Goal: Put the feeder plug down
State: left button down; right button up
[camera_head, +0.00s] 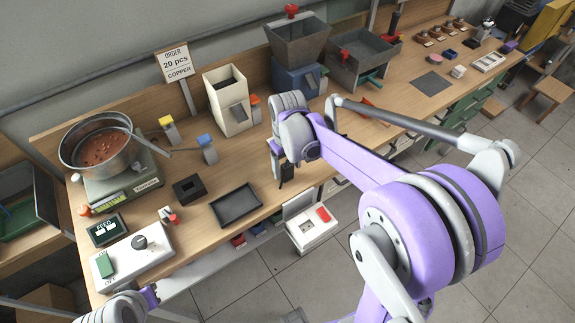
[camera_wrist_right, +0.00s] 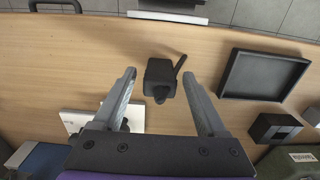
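The feeder plug, a small black block with a short dark cable stub, shows in the right wrist view (camera_wrist_right: 160,78) over the wooden tabletop. It lies between and slightly beyond the fingertips of my right gripper (camera_wrist_right: 158,82), with a gap on each side. The gripper is open. In the head view my right gripper (camera_head: 283,165) points down near the table's front edge, and the dark plug (camera_head: 288,172) shows at its tips, partly hidden. My left gripper (camera_head: 150,296) is at the bottom left, its fingers too unclear to judge.
A black tray (camera_head: 237,206) and a small black box (camera_head: 188,189) stand to the left. A white dispenser (camera_head: 228,105) stands behind. Bare tabletop surrounds the plug.

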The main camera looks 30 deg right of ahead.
aim_at(287, 165)
jog(key=shift+r, duration=0.55)
notch_tip(287, 165, up, 11)
jog(key=p, duration=0.1)
jog(key=s+a+f+t, duration=0.3)
jog(key=s+f, duration=0.1)
jog(key=s, duration=0.3)
jog(key=s+a+f+m+t, duration=0.1)
jog(key=s+a+f+t, duration=0.1)
jog(key=s+a+f, duration=0.2)
jog(key=s, duration=0.3)
jog(key=shift+s+t, duration=0.15)
jog(key=shift+t, duration=0.25)
